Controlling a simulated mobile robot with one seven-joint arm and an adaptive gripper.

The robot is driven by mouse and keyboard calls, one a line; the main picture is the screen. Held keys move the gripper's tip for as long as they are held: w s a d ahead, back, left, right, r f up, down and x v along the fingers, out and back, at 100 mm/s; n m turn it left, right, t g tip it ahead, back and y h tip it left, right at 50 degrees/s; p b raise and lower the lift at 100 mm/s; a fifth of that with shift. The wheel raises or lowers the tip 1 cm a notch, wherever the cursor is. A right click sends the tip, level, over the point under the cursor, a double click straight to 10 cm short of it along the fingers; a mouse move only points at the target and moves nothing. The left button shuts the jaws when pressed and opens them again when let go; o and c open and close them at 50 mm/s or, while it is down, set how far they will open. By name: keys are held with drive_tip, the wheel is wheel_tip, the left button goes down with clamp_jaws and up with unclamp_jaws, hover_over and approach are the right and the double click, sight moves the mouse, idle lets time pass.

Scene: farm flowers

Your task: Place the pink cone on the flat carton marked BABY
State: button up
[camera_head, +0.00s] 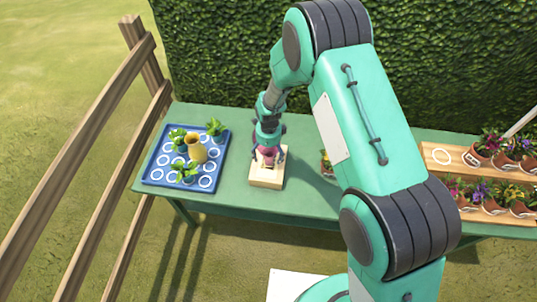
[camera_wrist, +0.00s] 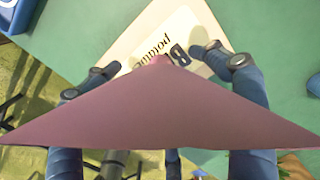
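The pink cone (camera_head: 267,150) is between the fingers of my gripper (camera_head: 268,157), over the back part of the flat carton (camera_head: 266,181). In the wrist view the cone (camera_wrist: 160,110) fills the lower middle and covers part of the fingers. My fingertips (camera_wrist: 158,60) are spread wide, one on each side of its narrow end, with visible gaps. The pale carton (camera_wrist: 128,45) lies under them; a large B and the word potato show, and the cone hides other lettering. I cannot tell whether the cone touches the carton.
A blue tray (camera_head: 151,178) with green plants and a yellow vase (camera_head: 196,148) stands left on the green table (camera_head: 225,185). Wooden trays of potted flowers (camera_head: 485,197) stand right. A small pot (camera_head: 326,163) is partly behind my arm. A wooden fence (camera_head: 95,105) is at left.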

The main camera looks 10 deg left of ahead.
drive_tip(key=shift+r, duration=0.15)
wheel_tip(320, 180, up, 12)
idle(0.7)
idle(0.5)
drive_tip(key=shift+r, duration=0.1)
